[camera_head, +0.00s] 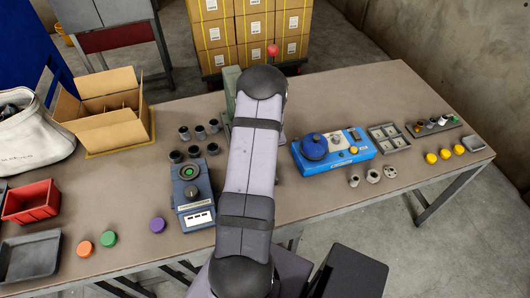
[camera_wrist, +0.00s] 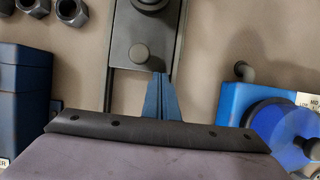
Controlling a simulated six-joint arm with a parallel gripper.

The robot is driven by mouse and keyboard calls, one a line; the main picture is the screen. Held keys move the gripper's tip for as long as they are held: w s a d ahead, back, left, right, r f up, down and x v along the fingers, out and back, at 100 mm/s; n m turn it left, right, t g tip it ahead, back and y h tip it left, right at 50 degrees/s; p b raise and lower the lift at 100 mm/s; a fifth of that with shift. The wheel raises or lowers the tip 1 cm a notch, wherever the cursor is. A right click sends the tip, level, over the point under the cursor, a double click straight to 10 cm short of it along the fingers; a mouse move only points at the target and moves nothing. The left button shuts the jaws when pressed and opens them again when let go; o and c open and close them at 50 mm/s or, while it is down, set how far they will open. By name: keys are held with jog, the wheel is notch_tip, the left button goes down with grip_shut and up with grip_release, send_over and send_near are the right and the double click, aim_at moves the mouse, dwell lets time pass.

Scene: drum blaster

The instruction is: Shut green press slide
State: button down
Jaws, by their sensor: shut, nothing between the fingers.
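The green press (camera_head: 231,82) stands at the back middle of the table, mostly hidden behind my arm in the head view. A red ball knob (camera_head: 272,50) shows above my arm there. In the wrist view, a dark grey plate with side rails (camera_wrist: 120,70), seemingly the press slide, runs up the picture. A small round knob (camera_wrist: 139,53) stands on it, and a larger round part (camera_wrist: 150,6) is at the top edge. My gripper (camera_wrist: 159,75) is shut and empty, its blue fingertips just below and right of the small knob. I cannot tell whether they touch.
A blue device with a round blue lid (camera_head: 314,147) stands right of my arm. A dark blue control box (camera_head: 192,196) and several grey cups (camera_head: 200,132) stand left. A cardboard box (camera_head: 105,118) is further left.

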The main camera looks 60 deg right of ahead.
jog(key=shift+s+a+f+b, duration=0.4)
jog(key=shift+s+a+b, duration=0.2)
jog(key=shift+b, duration=0.6)
jog(key=shift+s+a+b, duration=0.65)
jog(key=shift+b, duration=0.45)
jog(key=p+v, duration=0.4)
jog(key=v, duration=0.7)
jog(key=shift+f, duration=0.1)
